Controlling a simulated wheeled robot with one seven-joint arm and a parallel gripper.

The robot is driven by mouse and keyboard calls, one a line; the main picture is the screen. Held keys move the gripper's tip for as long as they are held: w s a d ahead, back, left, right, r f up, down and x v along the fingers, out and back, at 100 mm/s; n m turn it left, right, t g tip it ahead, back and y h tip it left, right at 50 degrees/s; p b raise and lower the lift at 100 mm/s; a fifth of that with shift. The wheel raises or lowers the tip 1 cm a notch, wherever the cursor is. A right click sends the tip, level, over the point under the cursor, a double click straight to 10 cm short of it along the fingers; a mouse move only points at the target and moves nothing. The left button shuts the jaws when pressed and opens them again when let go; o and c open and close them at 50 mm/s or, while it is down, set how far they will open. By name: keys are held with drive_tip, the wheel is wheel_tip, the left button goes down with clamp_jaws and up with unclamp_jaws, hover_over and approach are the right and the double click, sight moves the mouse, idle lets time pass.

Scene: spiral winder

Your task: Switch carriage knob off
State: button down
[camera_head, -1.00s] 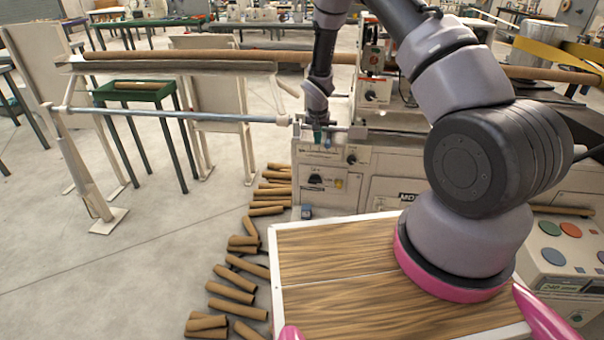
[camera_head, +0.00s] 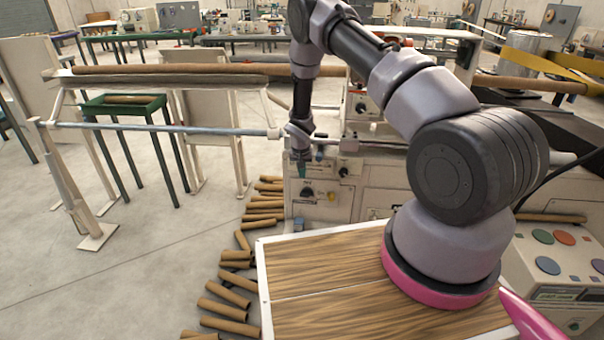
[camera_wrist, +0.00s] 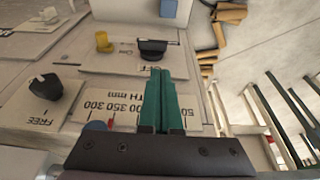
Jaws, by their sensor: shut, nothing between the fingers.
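The front panel (camera_head: 321,205) of the machine carries several controls. In the wrist view, one black knob (camera_wrist: 152,48) is just beyond my fingertips, beside a yellow knob (camera_wrist: 103,42). A second black knob (camera_wrist: 45,87) with a light pointer sits at the left, near the label FREE. I cannot read which one is labelled carriage. My gripper (camera_wrist: 158,72) has teal fingers, shut and empty, over a scale plate (camera_wrist: 105,101). In the head view my gripper (camera_head: 301,170) is low at the panel's upper left, near a black knob (camera_head: 307,193). Contact cannot be told.
A long metal bar (camera_head: 190,129) runs left from the machine. Cardboard tubes (camera_head: 228,292) lie on the floor beside it. A control box (camera_head: 560,258) with coloured buttons stands at right. The floor at left is mostly clear.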

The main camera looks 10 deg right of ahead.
sight(303, 194)
drive_tip(key=x, duration=0.7)
drive_tip(key=s+x, duration=0.1)
drive_tip(key=x, duration=0.2)
drive_tip(key=shift+a+f, duration=0.15)
drive_tip(key=shift+f, duration=0.15)
